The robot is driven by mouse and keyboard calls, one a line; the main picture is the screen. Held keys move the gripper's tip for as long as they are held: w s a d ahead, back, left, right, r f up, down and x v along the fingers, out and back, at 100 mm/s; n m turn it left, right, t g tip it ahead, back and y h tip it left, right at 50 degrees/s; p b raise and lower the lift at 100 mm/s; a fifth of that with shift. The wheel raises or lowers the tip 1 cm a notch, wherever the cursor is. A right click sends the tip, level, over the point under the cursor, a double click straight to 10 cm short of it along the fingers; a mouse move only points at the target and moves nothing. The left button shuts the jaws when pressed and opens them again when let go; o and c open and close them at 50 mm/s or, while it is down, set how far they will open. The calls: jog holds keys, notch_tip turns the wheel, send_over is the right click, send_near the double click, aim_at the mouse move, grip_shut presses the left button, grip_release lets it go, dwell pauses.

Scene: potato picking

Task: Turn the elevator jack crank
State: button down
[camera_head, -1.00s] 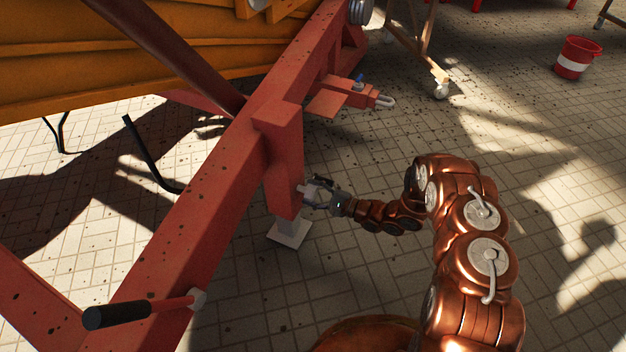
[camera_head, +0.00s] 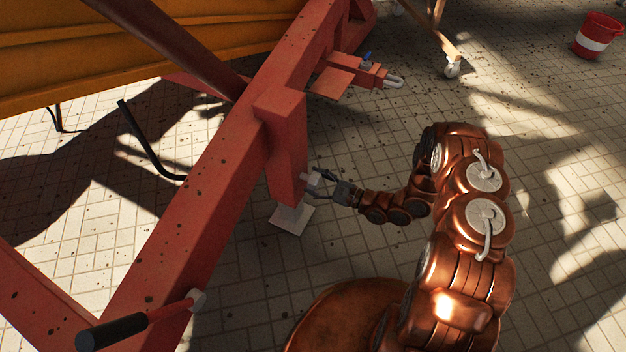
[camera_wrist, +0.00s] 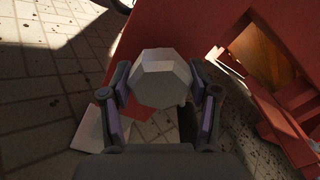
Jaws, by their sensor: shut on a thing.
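The red elevator jack (camera_head: 283,150) stands upright on the red beam (camera_head: 210,180), with a pale foot plate (camera_head: 291,219) on the floor. A light grey hexagonal head (camera_wrist: 161,80) sticks out from the jack's right side low down. My gripper (camera_head: 317,187) reaches it from the right, its two dark fingers on either side of the head. In the wrist view, my gripper (camera_wrist: 163,95) is shut on this head, which fills the space between the fingers. A black-handled red crank bar (camera_head: 140,321) with a pale end lies at the beam's lower left, apart from my gripper.
A red hitch part with a metal loop (camera_head: 394,81) juts from the beam behind the jack. A wooden leg on a caster (camera_head: 452,67) and a red-and-white bucket (camera_head: 597,36) stand farther back. The tiled floor (camera_head: 560,120) at right is open.

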jog(key=shift+c, duration=1.2)
grip_release()
jog(key=v, duration=1.2)
